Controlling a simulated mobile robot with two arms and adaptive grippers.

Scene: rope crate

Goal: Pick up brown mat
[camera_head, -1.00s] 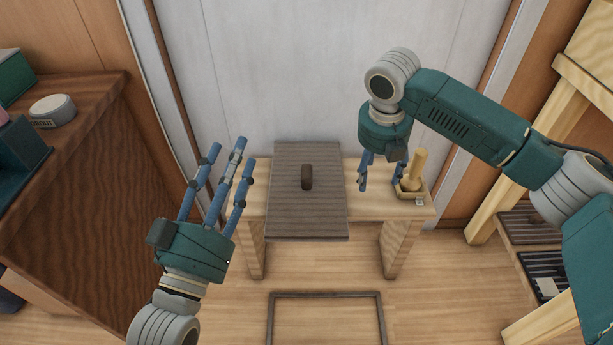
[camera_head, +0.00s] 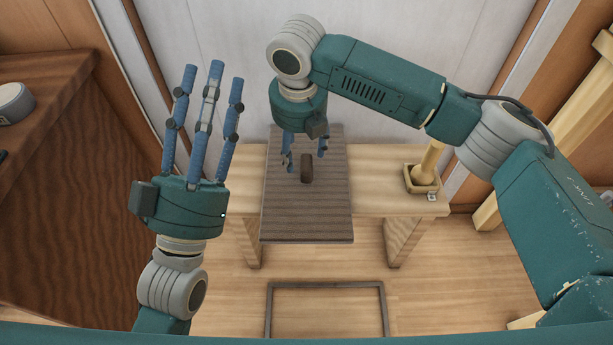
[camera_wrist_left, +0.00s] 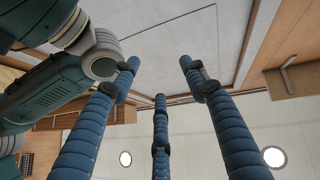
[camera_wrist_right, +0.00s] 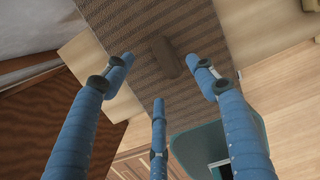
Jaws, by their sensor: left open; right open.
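The brown mat (camera_head: 308,217) is a flat, ribbed dark-brown rectangle lying across the wooden bench, its front end reaching past the bench's front edge. A short dark-brown handle-like piece (camera_head: 306,168) stands on its middle. In the right wrist view the mat (camera_wrist_right: 190,25) and the handle piece (camera_wrist_right: 165,57) show beyond the fingers. My right gripper (camera_head: 304,165) is open and empty, pointing down above the mat's far half, close to the handle piece; contact cannot be told. My left gripper (camera_head: 203,90) is open and empty, fingers pointing up, left of the bench and away from the mat.
The wooden bench (camera_head: 385,190) carries a small tray (camera_head: 408,182) with a pale wooden-handled tool (camera_head: 432,160) at its right. A dark rectangular frame (camera_head: 325,285) lies on the floor in front. A brown cabinet (camera_head: 60,200) stands at left, wooden shelving (camera_head: 590,110) at right.

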